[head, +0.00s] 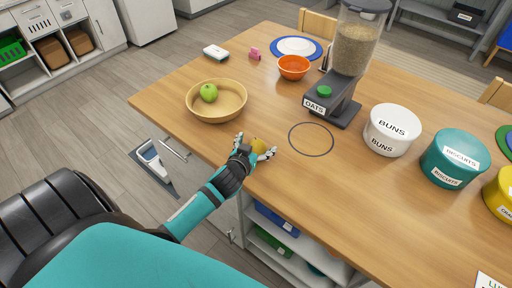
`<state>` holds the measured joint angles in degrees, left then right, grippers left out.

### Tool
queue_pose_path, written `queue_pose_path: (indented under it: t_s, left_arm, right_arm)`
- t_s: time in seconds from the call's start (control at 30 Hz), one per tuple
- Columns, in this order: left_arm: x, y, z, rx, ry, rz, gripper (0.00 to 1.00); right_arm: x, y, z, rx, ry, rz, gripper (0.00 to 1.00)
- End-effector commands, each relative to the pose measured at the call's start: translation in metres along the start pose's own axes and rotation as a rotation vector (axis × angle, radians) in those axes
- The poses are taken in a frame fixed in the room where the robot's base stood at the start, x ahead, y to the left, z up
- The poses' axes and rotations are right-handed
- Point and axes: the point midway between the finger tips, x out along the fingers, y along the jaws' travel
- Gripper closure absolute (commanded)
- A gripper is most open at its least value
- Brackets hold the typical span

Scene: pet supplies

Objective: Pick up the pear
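The yellow-brown pear (259,145) is on the wooden table near its front edge, partly hidden by my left gripper. My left gripper (256,147) reaches in from the lower left. Its fingers are spread, one on the left and one on the right of the pear. The fingers look open around it; whether either one touches it is too small to tell. My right gripper is not in view.
A wooden bowl (217,116) with a green apple (208,93) stands behind my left gripper. A black ring (311,155) lies to its right, before the oats dispenser (335,107). White (392,130) and teal (453,158) canisters stand farther right.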

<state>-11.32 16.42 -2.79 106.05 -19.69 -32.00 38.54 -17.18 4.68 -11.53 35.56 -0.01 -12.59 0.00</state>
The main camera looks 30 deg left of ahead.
Motion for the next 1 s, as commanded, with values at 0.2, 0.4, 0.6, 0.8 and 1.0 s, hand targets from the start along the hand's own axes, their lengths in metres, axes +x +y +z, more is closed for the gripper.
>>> queue_pose_path:
  t_s: [0.2, 0.4, 0.6, 0.8, 1.0]
  left_arm:
    - [0.0, 0.0, 0.0, 0.0, 0.0, 0.0, 0.38]
    - [0.0, 0.0, 0.0, 0.0, -0.001, 0.0, 0.64]
    - [0.0, 0.0, -0.001, 0.0, 0.001, 0.0, 0.75]
    - [-0.001, 0.0, -0.001, 0.0, 0.001, 0.0, 0.75]
    - [-0.004, 0.0, -0.01, 0.0, 0.004, 0.0, 0.75]
  right_arm:
    - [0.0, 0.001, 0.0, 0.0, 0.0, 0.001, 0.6]
    - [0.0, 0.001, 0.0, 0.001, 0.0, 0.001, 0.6]
    - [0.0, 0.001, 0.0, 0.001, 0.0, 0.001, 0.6]
    - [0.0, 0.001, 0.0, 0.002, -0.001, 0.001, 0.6]
    - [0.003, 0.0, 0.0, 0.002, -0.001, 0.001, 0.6]
